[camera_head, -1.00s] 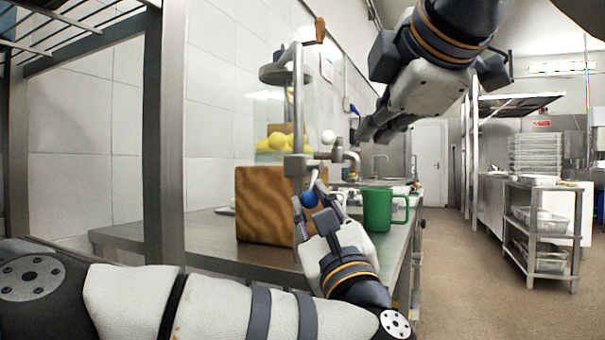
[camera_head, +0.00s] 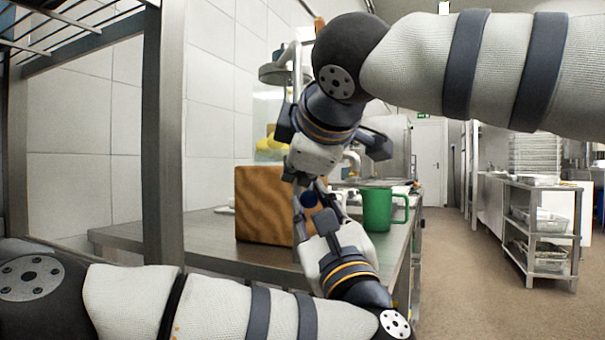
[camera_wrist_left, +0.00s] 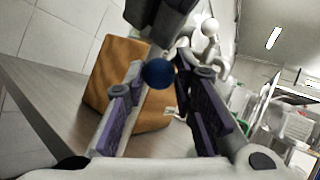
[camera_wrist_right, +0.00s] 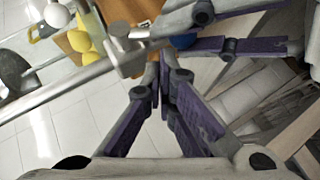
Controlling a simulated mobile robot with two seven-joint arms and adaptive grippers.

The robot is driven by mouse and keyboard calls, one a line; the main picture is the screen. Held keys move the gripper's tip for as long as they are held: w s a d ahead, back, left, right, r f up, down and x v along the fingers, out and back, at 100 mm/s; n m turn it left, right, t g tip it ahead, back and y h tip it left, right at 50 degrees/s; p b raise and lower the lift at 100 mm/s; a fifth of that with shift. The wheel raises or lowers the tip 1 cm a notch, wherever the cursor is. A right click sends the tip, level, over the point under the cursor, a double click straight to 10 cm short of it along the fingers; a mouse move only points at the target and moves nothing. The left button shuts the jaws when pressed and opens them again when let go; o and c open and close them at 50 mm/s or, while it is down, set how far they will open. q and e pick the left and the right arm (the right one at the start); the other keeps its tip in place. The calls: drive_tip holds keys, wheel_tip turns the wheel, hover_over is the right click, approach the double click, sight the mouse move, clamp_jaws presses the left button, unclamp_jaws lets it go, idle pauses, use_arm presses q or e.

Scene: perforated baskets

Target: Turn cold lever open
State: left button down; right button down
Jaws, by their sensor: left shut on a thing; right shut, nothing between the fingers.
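The cold lever shows as a dark blue ball (camera_head: 311,197) on the tap, beside the wooden block; it shows large in the left wrist view (camera_wrist_left: 158,73). My left gripper (camera_head: 310,207) is shut on this blue ball, its fingers on either side. My right gripper (camera_wrist_right: 160,70) is shut and empty, pointing down just above the left gripper, close to the metal tap (camera_wrist_right: 125,45). The blue ball is partly hidden behind the fingers in the right wrist view (camera_wrist_right: 184,40). My right arm hides much of the tap in the head view.
A wooden block (camera_head: 262,205) stands left of the grippers on the steel counter (camera_head: 205,232). A green mug (camera_head: 377,210) stands to the right. A white ball (camera_wrist_left: 210,28) shows behind. Yellow fruit (camera_wrist_right: 85,40) lies near the tap. Both grippers are very close together.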

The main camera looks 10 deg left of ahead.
use_arm(q)
drive_tip(key=shift+a+r, duration=0.2)
use_arm(e)
drive_tip(key=shift+w+d+f, duration=0.15)
drive_tip(key=shift+w, duration=0.15)
drive_tip(key=shift+w+d+f, duration=0.3)
drive_tip(key=shift+w+f, duration=0.05)
drive_tip(key=shift+f, duration=0.1)
use_arm(q)
drive_tip(key=c, duration=1.3)
unclamp_jaws()
drive_tip(key=shift+c, duration=0.2)
use_arm(e)
drive_tip(key=shift+w+f, duration=0.1)
use_arm(q)
drive_tip(key=shift+f, duration=0.1)
use_arm(e)
drive_tip(key=shift+a, duration=0.1)
